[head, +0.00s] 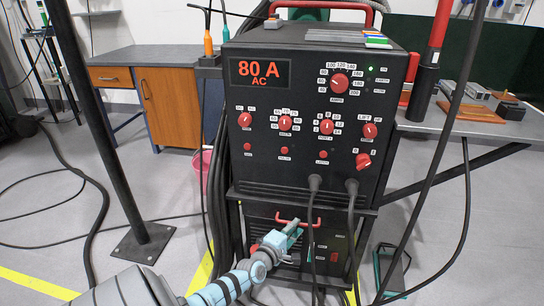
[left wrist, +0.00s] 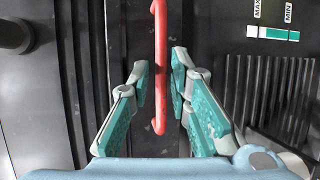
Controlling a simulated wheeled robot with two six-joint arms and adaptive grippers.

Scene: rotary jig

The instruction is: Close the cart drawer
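The cart (head: 232,197) stands in the middle of the head view and carries a black welding machine. Low on its front is a dark drawer front (head: 262,221) with a red bar handle (head: 296,221); I cannot tell how far it is pulled out. My left gripper (head: 292,234) is at this handle, covering part of the front. In the left wrist view the red handle (left wrist: 159,70) runs upright between the teal-padded fingers of my left gripper (left wrist: 161,82). The fingers are open, with a gap on both sides of the bar. My right gripper is not in view.
Thick black cables (head: 313,215) hang in front of the drawer's right part. A black post (head: 115,160) stands left and a bench (head: 500,125) right. A desk (head: 130,60) is behind.

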